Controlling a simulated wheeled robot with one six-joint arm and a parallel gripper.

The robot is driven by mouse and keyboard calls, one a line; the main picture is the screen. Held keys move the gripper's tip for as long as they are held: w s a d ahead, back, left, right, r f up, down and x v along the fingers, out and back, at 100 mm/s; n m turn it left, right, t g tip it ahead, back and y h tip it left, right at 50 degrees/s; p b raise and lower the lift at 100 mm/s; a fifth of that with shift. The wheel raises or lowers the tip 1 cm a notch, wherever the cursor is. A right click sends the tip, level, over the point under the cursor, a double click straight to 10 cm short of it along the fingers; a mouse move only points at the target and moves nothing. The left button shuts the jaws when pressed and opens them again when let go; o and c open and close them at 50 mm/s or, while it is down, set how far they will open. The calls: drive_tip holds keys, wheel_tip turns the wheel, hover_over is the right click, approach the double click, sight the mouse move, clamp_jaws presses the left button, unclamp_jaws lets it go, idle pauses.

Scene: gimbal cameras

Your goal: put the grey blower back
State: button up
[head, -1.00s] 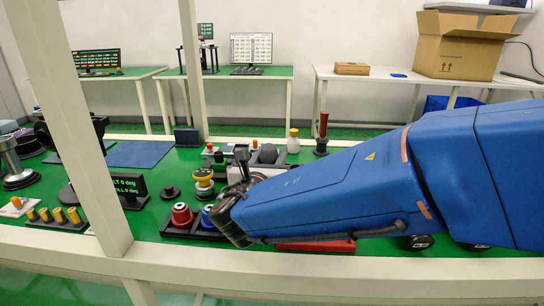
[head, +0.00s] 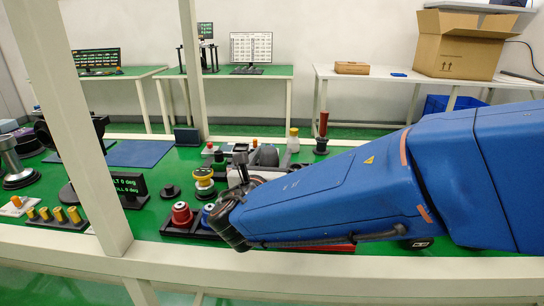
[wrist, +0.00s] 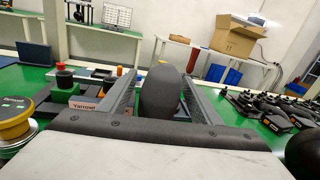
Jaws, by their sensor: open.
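The grey blower, a dark rounded bulb (wrist: 160,92), stands upright between the two fingers of my gripper (wrist: 158,100) in the wrist view. The fingers are open on either side of it, and gaps show beside the bulb. Its lower end is hidden by the gripper body.
A yellow spool (head: 204,180), a red-topped knob (head: 181,213) and a small display (head: 127,187) stand left of my gripper. A white frame post (head: 80,120) crosses the left side.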

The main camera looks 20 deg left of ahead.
drive_tip(key=s, duration=0.7)
drive_tip(key=s+d, duration=0.1)
drive_tip(key=s, duration=0.3)
drive_tip(key=shift+s, duration=0.15)
